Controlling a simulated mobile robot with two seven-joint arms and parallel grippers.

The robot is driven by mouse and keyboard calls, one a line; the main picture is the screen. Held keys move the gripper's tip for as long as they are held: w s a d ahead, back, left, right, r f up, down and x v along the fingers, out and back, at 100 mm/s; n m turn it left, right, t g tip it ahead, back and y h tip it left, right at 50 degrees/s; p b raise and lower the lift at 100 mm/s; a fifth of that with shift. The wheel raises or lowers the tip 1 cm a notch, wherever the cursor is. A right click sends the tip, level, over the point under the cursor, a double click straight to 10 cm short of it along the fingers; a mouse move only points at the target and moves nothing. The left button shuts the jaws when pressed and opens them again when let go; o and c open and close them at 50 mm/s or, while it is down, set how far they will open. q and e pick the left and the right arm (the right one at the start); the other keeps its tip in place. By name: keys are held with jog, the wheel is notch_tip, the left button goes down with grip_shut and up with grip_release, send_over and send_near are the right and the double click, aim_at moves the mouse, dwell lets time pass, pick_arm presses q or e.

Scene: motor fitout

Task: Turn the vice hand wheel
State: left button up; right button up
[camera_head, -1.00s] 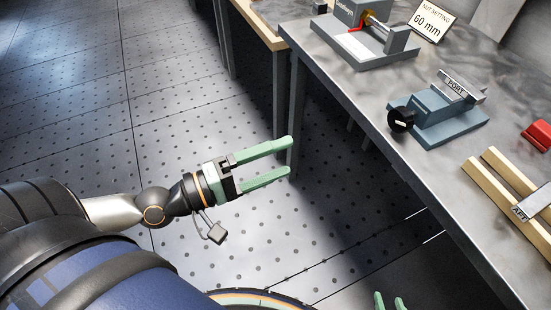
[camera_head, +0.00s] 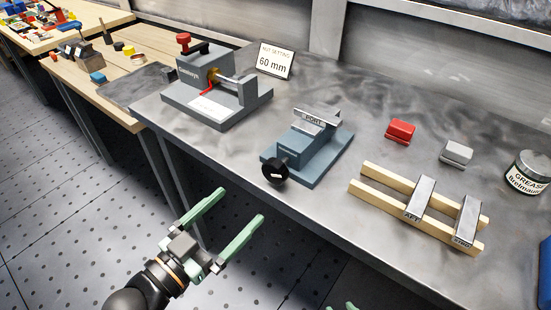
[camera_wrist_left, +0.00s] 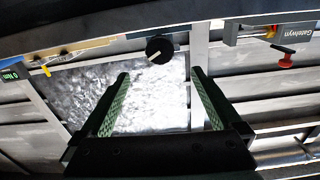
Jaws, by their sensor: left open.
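The blue-grey vice (camera_head: 312,152) stands on the steel bench with a metal block marked PORT (camera_head: 316,118) at its top. Its black hand wheel (camera_head: 275,174), with a pale bar across its face, sticks out at the bench's front edge. My left gripper (camera_head: 240,206) is open and empty, in front of the bench and apart from the wheel. In the left wrist view, the wheel (camera_wrist_left: 159,50) shows beyond and between the open fingers (camera_wrist_left: 161,76). Only green tips of my right gripper (camera_head: 341,307) show at the bottom edge.
A grey fixture with a red knob (camera_head: 183,39) and a 60 mm sign (camera_head: 274,61) stand left of the vice. Wooden rails (camera_head: 369,191) with metal blocks, a red block (camera_head: 401,130) and a grease tin (camera_head: 528,172) lie to the right. The floor before the bench is open.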

aim_at(272, 173)
pick_arm(q)
jog(key=shift+m, duration=0.3)
jog(key=x, duration=1.2)
jog(key=shift+w+d, duration=0.2)
jog(key=shift+w, duration=0.1)
